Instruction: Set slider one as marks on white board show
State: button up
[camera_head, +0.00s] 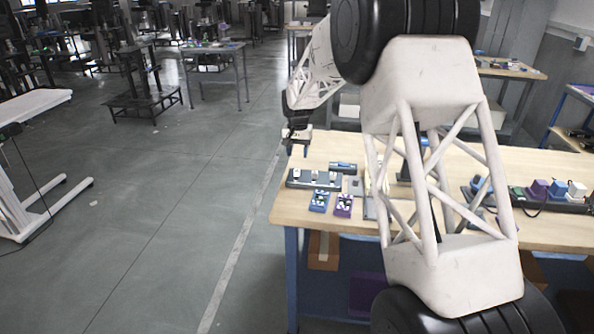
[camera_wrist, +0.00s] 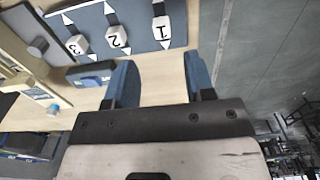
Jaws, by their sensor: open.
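The slider panel (camera_head: 314,180) lies near the left end of the wooden table. In the wrist view it is a blue-grey panel (camera_wrist: 142,38) with white-tipped tracks. Slider one (camera_wrist: 162,28) is a white block marked 1; blocks marked 2 (camera_wrist: 117,36) and 3 (camera_wrist: 75,45) sit to its left. My gripper (camera_wrist: 158,60) is open and empty, its two blue fingers below the panel in the wrist view, apart from block 1. In the head view my gripper (camera_head: 298,142) is above the table's back left edge. I cannot make out a marked white board; my arm hides part of the table.
A blue unit (camera_head: 319,201) and a purple unit (camera_head: 343,205) lie in front of the panel. A dark cylinder-like item (camera_head: 343,168) lies behind it. Coloured blocks (camera_head: 540,189) stand on a dark base at right. Open floor lies left of the table.

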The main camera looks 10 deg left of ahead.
aim_at(297, 170)
jog(key=shift+a+f, duration=0.1)
jog(key=shift+f, duration=0.1)
dwell(0.3)
jog(key=shift+f, duration=3.8)
grip_shut()
